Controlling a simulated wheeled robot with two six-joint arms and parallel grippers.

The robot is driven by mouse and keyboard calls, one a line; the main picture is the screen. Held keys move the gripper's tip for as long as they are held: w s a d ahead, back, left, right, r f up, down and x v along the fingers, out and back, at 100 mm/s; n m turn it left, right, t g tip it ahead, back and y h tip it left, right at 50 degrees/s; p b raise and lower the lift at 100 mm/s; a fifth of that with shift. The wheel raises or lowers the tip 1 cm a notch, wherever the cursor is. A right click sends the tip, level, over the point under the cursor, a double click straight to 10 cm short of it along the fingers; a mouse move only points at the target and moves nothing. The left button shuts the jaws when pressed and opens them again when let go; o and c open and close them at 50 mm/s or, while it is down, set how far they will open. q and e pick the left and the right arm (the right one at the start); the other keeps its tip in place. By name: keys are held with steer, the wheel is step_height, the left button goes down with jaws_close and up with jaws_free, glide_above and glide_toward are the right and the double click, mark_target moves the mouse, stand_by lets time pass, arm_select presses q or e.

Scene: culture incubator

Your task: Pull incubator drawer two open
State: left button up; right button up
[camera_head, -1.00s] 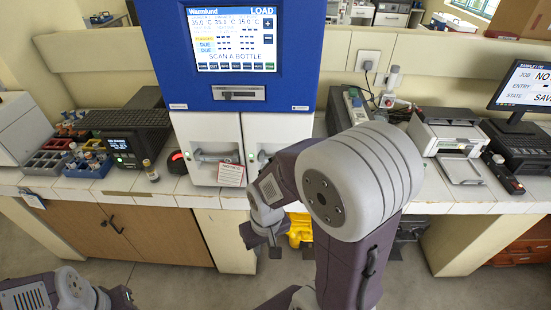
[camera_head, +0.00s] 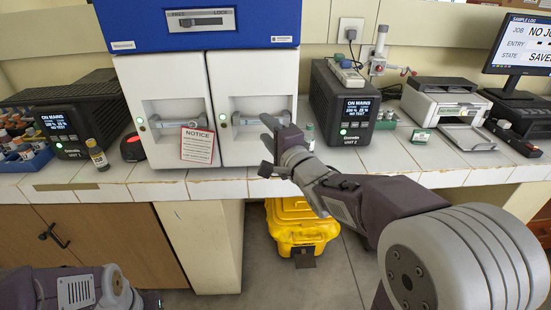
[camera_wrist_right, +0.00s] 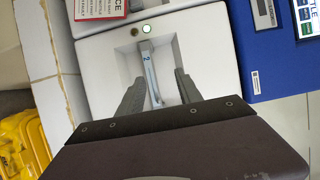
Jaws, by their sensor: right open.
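The incubator's right white drawer (camera_head: 251,85) is the one whose handle (camera_wrist_right: 151,72) bears a 2 in the right wrist view. It appears closed, flush with the left drawer. Its bar handle sits in a recess, with a lit green button (camera_wrist_right: 147,29) beside it. My right gripper (camera_wrist_right: 160,74) is open, its two fingers pointing at the recess on either side of the handle. I cannot tell whether they touch it. In the head view the right gripper (camera_head: 268,146) is in front of this drawer's lower part. My left gripper (camera_head: 152,300) is low at the bottom left, its jaws unclear.
The left drawer (camera_head: 165,90) has a hanging notice card (camera_head: 197,146). Unit 2 (camera_head: 345,104) stands close to the right of the incubator, unit 1 (camera_head: 75,118) to the left. A yellow case (camera_head: 298,222) is on the floor below. The counter edge runs beneath the drawers.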

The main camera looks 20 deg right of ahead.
mark_target(255, 122)
steer(key=w, duration=0.3)
steer(key=w+f+b, duration=0.1)
steer(key=w, duration=0.2)
steer(key=w+f, duration=0.1)
steer(key=w, duration=0.1)
steer(key=shift+w+a+f+b, duration=0.25)
steer(key=shift+w+a+b, duration=0.05)
steer(key=shift+w+a, duration=0.1)
arm_select(q)
step_height(255, 122, down, 4)
steer(key=shift+s+a+r, duration=0.1)
steer(key=shift+a+r, duration=0.05)
steer(key=shift+r, duration=0.05)
arm_select(e)
jaws_close()
stand_by(0.7)
